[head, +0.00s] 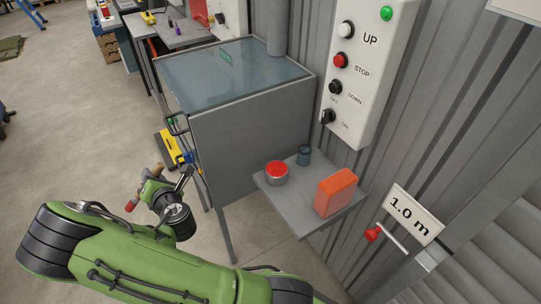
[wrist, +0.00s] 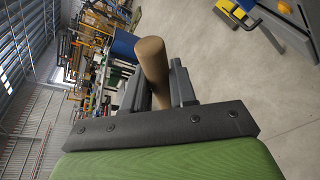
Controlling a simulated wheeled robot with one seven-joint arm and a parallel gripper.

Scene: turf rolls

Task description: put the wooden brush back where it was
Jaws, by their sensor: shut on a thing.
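My gripper (head: 147,188) is at the lower left of the head view, held out over the floor to the left of the grey cabinet. Its jaws are shut on a brown, wood-coloured rounded piece, which I take for the wooden brush (wrist: 152,58). In the wrist view it stands up between the two dark fingers. In the head view a tan end shows above the gripper and a reddish end (head: 130,206) below it. Bristles cannot be made out. The brush's former place cannot be told from these frames.
A grey cabinet (head: 222,145) with a glassy top stands right of my gripper. A small wall shelf (head: 305,219) holds a red-topped tin (head: 276,173), a dark cup (head: 304,155) and an orange box (head: 337,192). A control panel (head: 365,75) hangs above. The floor at left is open.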

